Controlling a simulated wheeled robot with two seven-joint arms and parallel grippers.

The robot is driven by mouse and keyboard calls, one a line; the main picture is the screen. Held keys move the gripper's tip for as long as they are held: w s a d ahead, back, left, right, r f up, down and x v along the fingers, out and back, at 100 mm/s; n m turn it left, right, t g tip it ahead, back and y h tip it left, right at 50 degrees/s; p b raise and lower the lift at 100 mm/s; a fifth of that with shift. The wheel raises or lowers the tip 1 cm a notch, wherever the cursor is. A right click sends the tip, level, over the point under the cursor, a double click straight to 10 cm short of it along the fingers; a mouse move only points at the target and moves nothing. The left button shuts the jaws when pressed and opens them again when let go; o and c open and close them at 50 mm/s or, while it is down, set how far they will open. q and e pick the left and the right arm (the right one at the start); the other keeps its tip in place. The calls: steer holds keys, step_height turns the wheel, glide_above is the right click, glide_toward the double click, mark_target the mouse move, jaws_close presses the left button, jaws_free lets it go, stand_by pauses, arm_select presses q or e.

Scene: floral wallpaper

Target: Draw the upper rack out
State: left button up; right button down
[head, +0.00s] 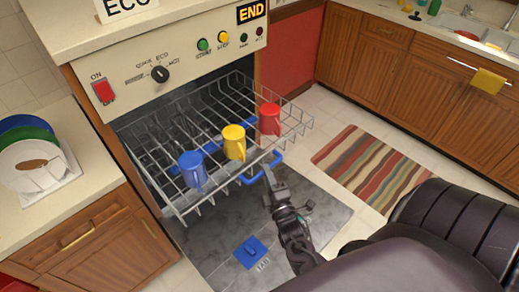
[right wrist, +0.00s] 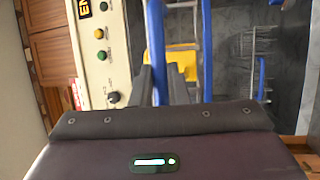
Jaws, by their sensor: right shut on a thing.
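The upper rack (head: 303,119) is a grey wire basket that stands out from the dishwasher's opening over the lowered door (head: 325,205). It holds a blue mug (head: 191,168), a yellow mug (head: 234,142) and a red mug (head: 269,119). A blue handle (head: 247,181) runs along its front. My right gripper (head: 268,174) is shut on this handle near its right end. In the right wrist view the blue handle (right wrist: 157,45) passes between the fingers (right wrist: 160,86). My left gripper is not in view.
The control panel (head: 181,60) is above the opening, with a lit END display. A counter with plates (head: 30,165) is at the left. A striped rug (head: 365,165) lies on the floor at the right, before wooden cabinets (head: 440,95). A blue latch (head: 250,252) sits on the door.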

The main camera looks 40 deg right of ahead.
steer(key=shift+s+d, duration=0.15)
steer(key=shift+s, duration=1.25)
steer(key=c, duration=1.4)
jaws_free()
steer(key=b+v, duration=0.1)
steer(key=v, duration=0.6)
steer(key=shift+s+b, duration=0.4)
steer(key=shift+f, duration=0.1)
